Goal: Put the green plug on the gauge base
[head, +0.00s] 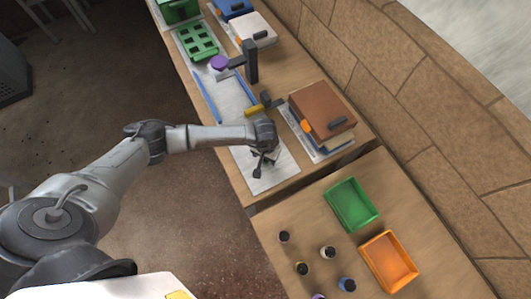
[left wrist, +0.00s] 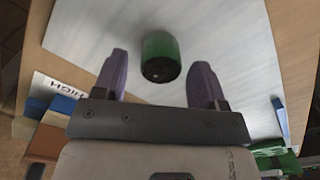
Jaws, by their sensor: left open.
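The green plug (left wrist: 160,55) shows in the left wrist view on a white sheet (left wrist: 235,45), its dark round end facing the camera. My left gripper (head: 263,164) is open, with one finger on each side of the plug and gaps between. In the head view the gripper is over the white paper near the bench's front end and hides the plug. A dark upright stand (head: 250,62) with a side arm stands farther back, beside a purple round piece (head: 219,62). I cannot tell clearly which part is the gauge base. My right gripper is not in view.
A brown box (head: 322,108) lies on papers right of my gripper. A green tray (head: 351,204), an orange tray (head: 389,261) and several small dark-topped plugs (head: 328,252) are on the nearer table. A green holed rack (head: 197,41) is at the back. A yellow piece (head: 254,110) lies near my wrist.

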